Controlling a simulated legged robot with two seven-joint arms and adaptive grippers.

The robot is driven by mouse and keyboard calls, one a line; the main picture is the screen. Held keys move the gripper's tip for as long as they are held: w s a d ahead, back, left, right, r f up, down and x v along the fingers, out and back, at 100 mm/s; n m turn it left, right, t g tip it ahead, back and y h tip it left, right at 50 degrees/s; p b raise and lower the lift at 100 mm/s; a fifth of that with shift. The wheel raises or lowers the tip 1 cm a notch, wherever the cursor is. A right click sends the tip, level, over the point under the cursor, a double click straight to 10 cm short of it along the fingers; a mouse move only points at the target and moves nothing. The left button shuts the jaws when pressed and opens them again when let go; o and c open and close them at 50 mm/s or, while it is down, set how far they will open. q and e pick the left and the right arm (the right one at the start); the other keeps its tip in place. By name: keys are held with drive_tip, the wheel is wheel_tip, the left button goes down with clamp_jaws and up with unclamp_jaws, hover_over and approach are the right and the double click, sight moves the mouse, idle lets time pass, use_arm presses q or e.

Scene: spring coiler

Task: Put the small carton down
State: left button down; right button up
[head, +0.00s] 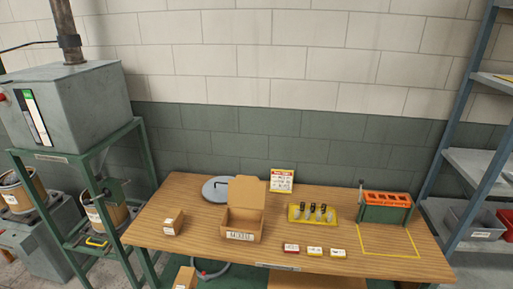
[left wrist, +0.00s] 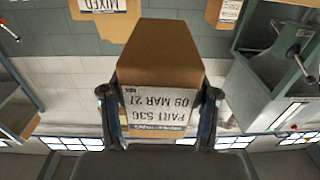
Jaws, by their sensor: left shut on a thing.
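In the left wrist view, my left gripper (left wrist: 160,100) is shut on a small brown carton (left wrist: 165,50). Its two fingers press on opposite sides, and its white label (left wrist: 165,110) faces the camera, upside down. In the head view, a carton (head: 185,278) cut off by the bottom edge, in front of the table's front edge, looks like this same one; no gripper shows there. A similar small carton (head: 173,222) stands on the wooden table (head: 330,262) at the left. My right gripper is in neither view.
An open carton (head: 240,233) marked MIXED stands right of the small one, before a grey round lid (head: 214,190). A yellow tray (head: 292,214), small label boxes (head: 314,251) and a green-orange device (head: 385,208) stand farther right. Bare tabletop lies around the left carton.

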use_arm(q)
drive_tip(key=s+d+r+n+y, duration=0.1)
drive_tip(key=s+d+r, duration=0.4)
drive_tip(key=r, duration=0.2)
drive_tip(key=s+d+r+y, duration=0.1)
drive_tip(key=s+d+r, duration=0.3)
drive_tip(key=d+r, duration=0.15)
drive_tip(key=w+a+f, duration=0.3)
drive_tip(key=f, duration=0.1)
drive_tip(key=w+a+f+h, duration=0.1)
drive_tip(key=w+a+f, duration=0.2)
drive_tip(key=f, duration=0.1)
drive_tip(key=w+a+f+m+h, duration=0.1)
drive_tip(key=w+a+f, duration=0.2)
drive_tip(key=shift+a+f, duration=0.15)
drive_tip(key=shift+f, duration=0.25)
drive_tip(key=w+a+f, duration=0.1)
drive_tip(key=a+f, duration=0.1)
drive_tip(key=a, duration=0.3)
drive_tip(key=shift+a, duration=0.35)
drive_tip(key=shift+w+d+r, duration=0.1)
drive_tip(key=shift+w+d, duration=0.05)
